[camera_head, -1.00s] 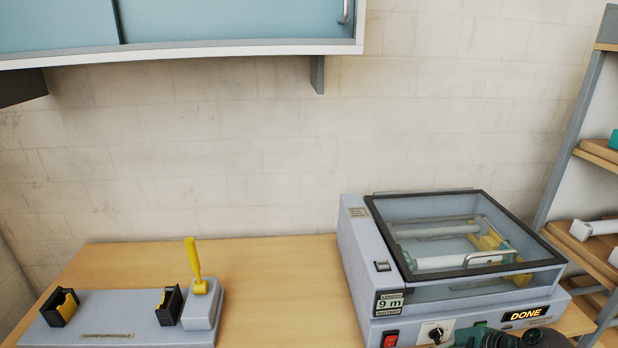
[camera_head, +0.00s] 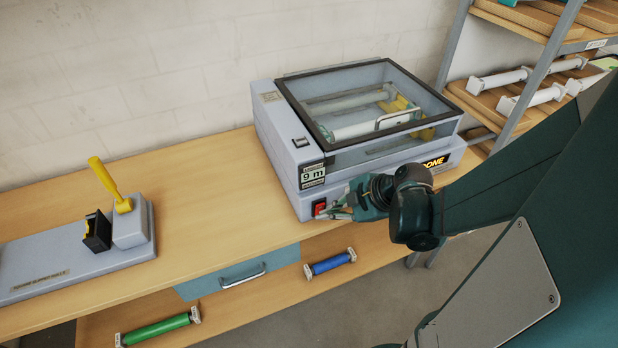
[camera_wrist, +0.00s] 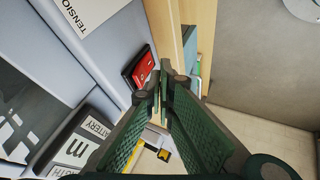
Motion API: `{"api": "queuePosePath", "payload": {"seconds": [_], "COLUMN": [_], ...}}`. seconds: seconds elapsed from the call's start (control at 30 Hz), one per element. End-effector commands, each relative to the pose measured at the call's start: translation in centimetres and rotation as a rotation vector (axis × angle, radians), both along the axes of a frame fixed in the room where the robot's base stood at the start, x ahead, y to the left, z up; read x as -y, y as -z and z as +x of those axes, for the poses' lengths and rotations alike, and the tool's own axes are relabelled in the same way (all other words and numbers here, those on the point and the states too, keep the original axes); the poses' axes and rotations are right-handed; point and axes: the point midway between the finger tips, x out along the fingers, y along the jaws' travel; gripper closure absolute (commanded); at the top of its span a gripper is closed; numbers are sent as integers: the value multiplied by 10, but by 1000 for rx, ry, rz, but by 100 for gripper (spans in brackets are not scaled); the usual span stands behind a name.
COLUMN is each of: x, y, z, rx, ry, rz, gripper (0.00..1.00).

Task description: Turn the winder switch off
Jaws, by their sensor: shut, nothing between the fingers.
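The switch also shows in the wrist view (camera_wrist: 152,74), set in a black frame. My gripper (camera_head: 337,213) is shut and empty, its tips just in front of the switch. In the wrist view the fingertips (camera_wrist: 160,76) lie right beside the switch; I cannot tell whether they touch it. Which way the rocker is pressed is not clear.
A "9 m" battery readout (camera_head: 312,175) and a "DONE" display (camera_head: 435,163) are on the laminator. A small dark switch (camera_head: 300,142) sits on its top. A grey stand with a yellow lever (camera_head: 109,186) is at left. The bench between is clear.

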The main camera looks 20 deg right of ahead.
Motion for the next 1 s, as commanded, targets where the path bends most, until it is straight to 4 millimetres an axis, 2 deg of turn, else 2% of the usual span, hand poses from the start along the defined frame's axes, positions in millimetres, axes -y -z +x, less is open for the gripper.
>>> {"api": "queuePosePath", "payload": {"seconds": [0.2,0.63,1.0], "x": [0,0,-1], "y": [-1,-2,-9], "z": [8,10,23], "rx": [-1,-10,-178], "ry": [-1,-1,-4], "rz": [1,1,2], "gripper": [100,100,100]}}
